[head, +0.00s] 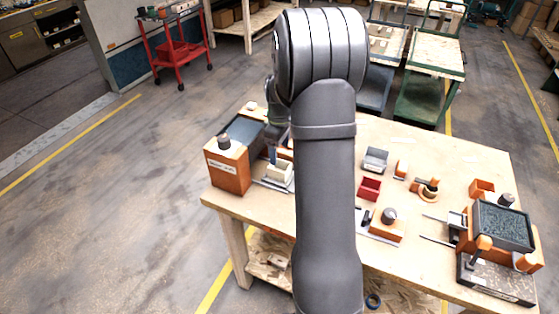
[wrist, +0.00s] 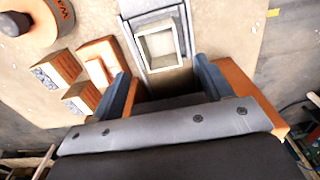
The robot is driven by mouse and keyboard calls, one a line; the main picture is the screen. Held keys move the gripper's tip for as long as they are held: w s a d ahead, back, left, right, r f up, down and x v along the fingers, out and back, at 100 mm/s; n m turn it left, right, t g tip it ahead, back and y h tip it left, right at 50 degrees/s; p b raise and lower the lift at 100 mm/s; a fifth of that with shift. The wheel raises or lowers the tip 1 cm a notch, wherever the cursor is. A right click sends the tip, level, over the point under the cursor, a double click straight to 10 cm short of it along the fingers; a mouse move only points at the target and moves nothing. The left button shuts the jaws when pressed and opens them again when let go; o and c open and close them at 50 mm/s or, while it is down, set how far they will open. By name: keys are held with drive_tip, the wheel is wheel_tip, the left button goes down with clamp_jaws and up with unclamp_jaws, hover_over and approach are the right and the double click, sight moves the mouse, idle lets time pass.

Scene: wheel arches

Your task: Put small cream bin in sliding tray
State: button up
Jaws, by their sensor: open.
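The small cream bin (head: 281,172) stands at the left of the table, beside an orange box with a grey top. In the wrist view the bin (wrist: 160,47) is an open, empty rectangle. It sits within the grey frame of the sliding tray (wrist: 183,22), whose edge also shows in the head view (head: 262,182). My gripper (wrist: 164,78) is open, its two blue fingers apart with nothing held between them. The bin lies just beyond the fingertips in the wrist view. In the head view a blue finger shows above the bin, and my arm hides part of the gripper.
The orange box (head: 227,166) with a dark knob stands close left of the bin. A red bin (head: 369,189), a grey bin (head: 375,160) and an orange block with a knob (head: 386,226) lie right of my arm. A dark-topped fixture (head: 503,226) fills the right end.

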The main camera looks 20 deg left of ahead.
wheel_tip(320, 180, up, 4)
hover_over(279, 164)
drive_tip(key=s+d, duration=0.1)
drive_tip(key=s, duration=0.1)
drive_tip(key=shift+s+d+r, duration=0.1)
drive_tip(key=shift+s+d, duration=0.05)
drive_tip(key=shift+s, duration=0.05)
wheel_tip(279, 164, down, 12)
drive_tip(key=shift+r, duration=1.7)
